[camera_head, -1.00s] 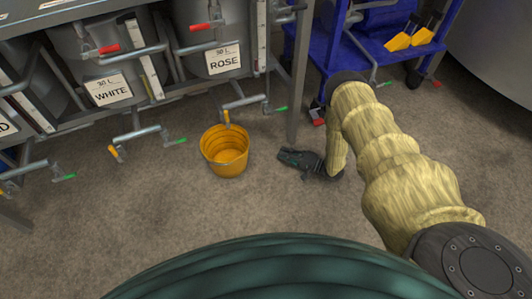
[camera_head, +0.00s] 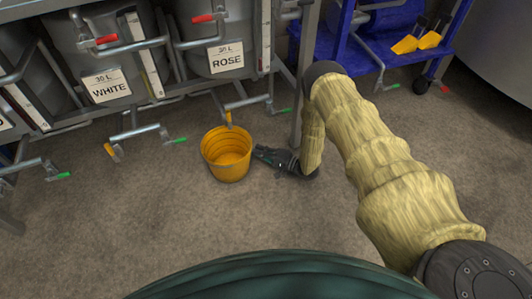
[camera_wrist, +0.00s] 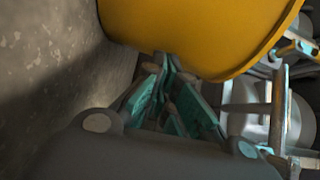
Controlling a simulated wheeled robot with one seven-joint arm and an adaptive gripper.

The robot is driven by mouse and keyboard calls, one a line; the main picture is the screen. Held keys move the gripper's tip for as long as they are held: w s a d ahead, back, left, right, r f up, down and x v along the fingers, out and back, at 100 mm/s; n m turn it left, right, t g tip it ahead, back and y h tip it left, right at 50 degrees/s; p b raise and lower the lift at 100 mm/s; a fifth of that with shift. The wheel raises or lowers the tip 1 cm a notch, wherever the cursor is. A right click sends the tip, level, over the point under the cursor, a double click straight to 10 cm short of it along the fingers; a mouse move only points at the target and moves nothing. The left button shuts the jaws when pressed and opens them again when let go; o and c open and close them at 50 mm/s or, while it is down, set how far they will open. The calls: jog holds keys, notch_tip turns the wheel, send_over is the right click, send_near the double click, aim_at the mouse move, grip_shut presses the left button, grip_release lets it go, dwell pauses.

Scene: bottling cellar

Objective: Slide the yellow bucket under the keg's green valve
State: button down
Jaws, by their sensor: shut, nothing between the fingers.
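The yellow bucket (camera_head: 227,168) stands upright on the floor, below a yellow-handled valve (camera_head: 228,118) under the keg labelled ROSE (camera_head: 211,45). A green valve (camera_head: 283,110) is on the same pipe, to the right of and behind the bucket. Other green valves show under the WHITE keg (camera_head: 178,141) and farther left (camera_head: 60,176). My gripper (camera_head: 259,153) is low at the bucket's right side, shut and empty. In the wrist view its fingertips (camera_wrist: 170,65) are at the bucket's wall (camera_wrist: 200,30); whether they touch it I cannot tell.
A grey frame leg (camera_head: 302,90) stands just behind my gripper. A blue cart (camera_head: 385,50) with yellow scoops (camera_head: 417,40) is at the back right. The kegs' pipes hang low along the back. Floor in front and left of the bucket is clear.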

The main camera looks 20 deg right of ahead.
jog(key=shift+a, duration=0.2)
jog(key=shift+a+r, duration=0.1)
jog(key=shift+a, duration=0.25)
jog(key=a+p, duration=0.2)
jog(key=a, duration=1.8)
jog(key=shift+w+a, duration=0.1)
jog(key=shift+a, duration=0.25)
